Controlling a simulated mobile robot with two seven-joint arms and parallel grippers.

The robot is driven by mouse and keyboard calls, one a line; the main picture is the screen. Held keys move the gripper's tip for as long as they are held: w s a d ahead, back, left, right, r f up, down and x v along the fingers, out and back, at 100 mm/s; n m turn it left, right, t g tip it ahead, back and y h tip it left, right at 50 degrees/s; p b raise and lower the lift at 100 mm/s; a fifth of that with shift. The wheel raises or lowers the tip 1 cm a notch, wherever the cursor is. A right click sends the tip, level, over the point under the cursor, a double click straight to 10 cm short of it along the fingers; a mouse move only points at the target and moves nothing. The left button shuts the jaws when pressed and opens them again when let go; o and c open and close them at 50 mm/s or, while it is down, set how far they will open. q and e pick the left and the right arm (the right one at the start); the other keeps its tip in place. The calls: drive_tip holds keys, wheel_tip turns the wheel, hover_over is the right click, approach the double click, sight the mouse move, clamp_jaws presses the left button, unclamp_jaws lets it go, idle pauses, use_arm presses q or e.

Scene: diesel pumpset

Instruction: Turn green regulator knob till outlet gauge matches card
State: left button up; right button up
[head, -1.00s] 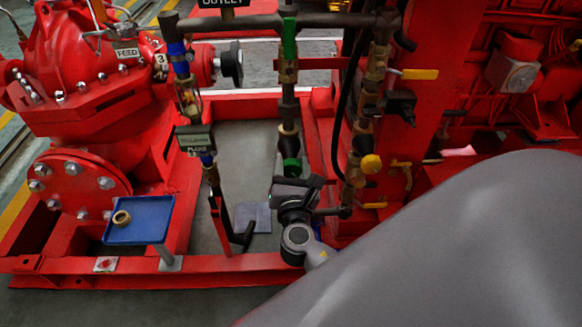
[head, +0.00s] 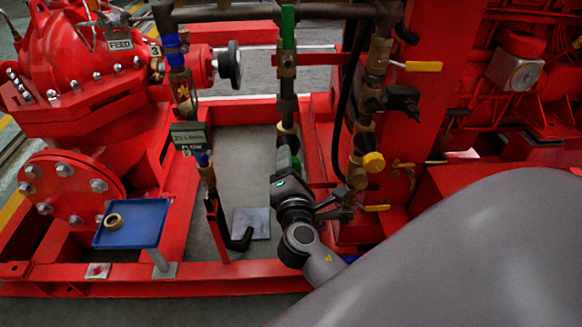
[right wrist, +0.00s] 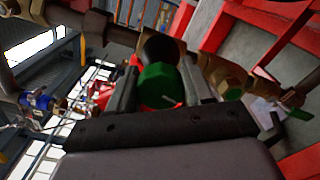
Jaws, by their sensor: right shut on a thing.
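The green regulator knob (right wrist: 160,86) is in the right wrist view, with a small white mark on its face. My right gripper (right wrist: 160,92) is shut on it, one finger on each side. In the head view my right gripper (head: 290,185) is at the lower part of the middle vertical pipe and hides most of the knob. No readable outlet gauge or card face shows. My left gripper is not in view.
A blue tray (head: 135,238) with a brass ring (head: 113,221) stands at left. A pipe with yellow-handled valves (head: 373,162) is close to the right of my gripper. A red pump (head: 80,60) stands far left. A grey plate (head: 251,222) lies on the floor.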

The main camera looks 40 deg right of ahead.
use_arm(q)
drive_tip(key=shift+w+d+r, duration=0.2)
use_arm(e)
drive_tip(key=shift+d+m, duration=0.1)
drive_tip(key=shift+m, duration=0.3)
drive_tip(key=o, duration=1)
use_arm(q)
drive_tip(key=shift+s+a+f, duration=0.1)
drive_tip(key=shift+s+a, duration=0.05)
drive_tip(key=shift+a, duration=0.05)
